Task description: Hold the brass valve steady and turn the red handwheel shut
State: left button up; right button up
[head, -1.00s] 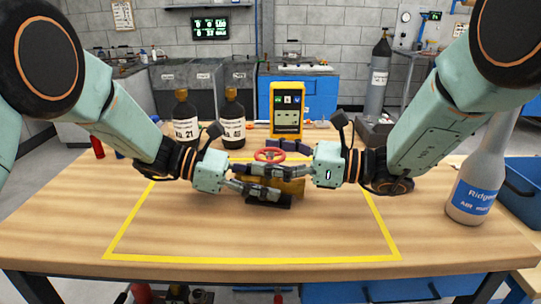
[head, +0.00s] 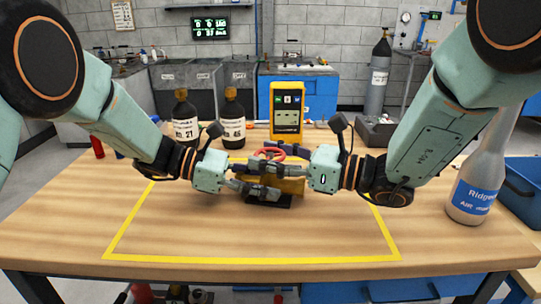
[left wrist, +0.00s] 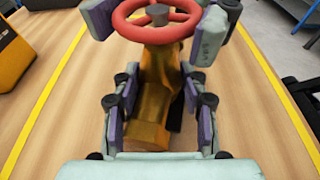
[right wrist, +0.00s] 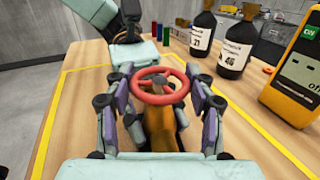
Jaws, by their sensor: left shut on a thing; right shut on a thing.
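The brass valve (head: 293,186) stands on a dark base on the table, inside the yellow outline. Its red handwheel (head: 296,150) is on top, partly hidden by gripper fingers in the head view. My left gripper (head: 262,190) is shut on the valve body; the left wrist view shows its fingers (left wrist: 160,105) on both sides of the brass (left wrist: 150,130). My right gripper (head: 262,161) is shut on the handwheel. The right wrist view shows its fingers (right wrist: 160,95) on either side of the red rim (right wrist: 160,101), with brass below.
A grey bottle with a blue label (head: 474,190) and a blue bin (head: 522,192) are at the right. The table's front area is clear.

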jog(key=shift+m+t+h, duration=0.8)
jog(key=shift+m+t, duration=0.2)
jog(key=shift+t, duration=0.4)
jog(key=o, duration=1.2)
jog(key=v, duration=1)
jog(key=shift+s+d, duration=0.1)
jog(key=shift+d, duration=0.05)
jog(key=shift+v, duration=0.85)
